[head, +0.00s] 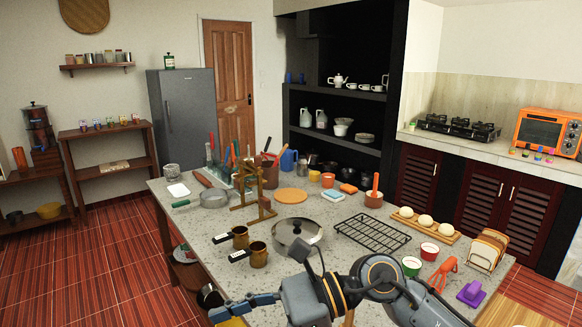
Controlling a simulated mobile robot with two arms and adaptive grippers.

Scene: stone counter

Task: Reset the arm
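My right arm comes in from the lower right and bends across the front edge of the counter. Its gripper (222,312) points left at the bottom of the head view, with blue finger parts showing. I cannot tell whether its fingers are open or shut, and I see nothing clearly held in it. A small yellow patch shows just below it, cut off by the picture edge. My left gripper is not in view. The stone counter (330,210) lies in front of me.
The back is crowded with utensils.

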